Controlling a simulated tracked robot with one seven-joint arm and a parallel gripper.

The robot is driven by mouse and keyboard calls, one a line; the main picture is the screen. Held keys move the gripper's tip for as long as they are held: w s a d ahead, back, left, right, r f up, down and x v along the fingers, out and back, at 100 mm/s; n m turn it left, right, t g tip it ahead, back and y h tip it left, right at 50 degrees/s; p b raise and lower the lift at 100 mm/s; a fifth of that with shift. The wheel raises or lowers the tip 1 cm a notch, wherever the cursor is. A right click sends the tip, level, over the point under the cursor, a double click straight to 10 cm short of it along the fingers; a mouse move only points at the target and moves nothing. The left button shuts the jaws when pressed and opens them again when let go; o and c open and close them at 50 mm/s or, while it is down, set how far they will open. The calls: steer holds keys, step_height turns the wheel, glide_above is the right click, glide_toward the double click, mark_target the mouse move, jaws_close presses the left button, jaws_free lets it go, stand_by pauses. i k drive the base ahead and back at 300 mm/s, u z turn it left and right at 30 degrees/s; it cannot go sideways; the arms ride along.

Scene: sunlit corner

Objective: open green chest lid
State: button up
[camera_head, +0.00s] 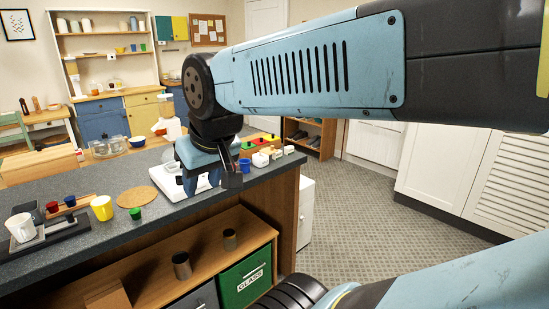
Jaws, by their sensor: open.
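My gripper (231,182) hangs fingers down at the right end of the dark counter, in front of a white flat device. It is open and I see nothing between its fingers, which look small and dark here. No green chest with a lid is clearly recognisable. A green box (240,293) marked GLASS sits under the counter, below my gripper and apart from it; whether it has a lid I cannot tell.
Two metal cups stand on the shelf below. Carpet (350,205) is clear at right.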

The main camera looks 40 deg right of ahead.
mark_target(248, 145)
steer(key=z, duration=0.15)
steer(key=k, duration=0.2)
steer(key=u, duration=0.15)
steer(key=i, duration=0.1)
steer(key=z, duration=2.75)
steer(key=i, duration=1.4)
steer(key=u, duration=2.25)
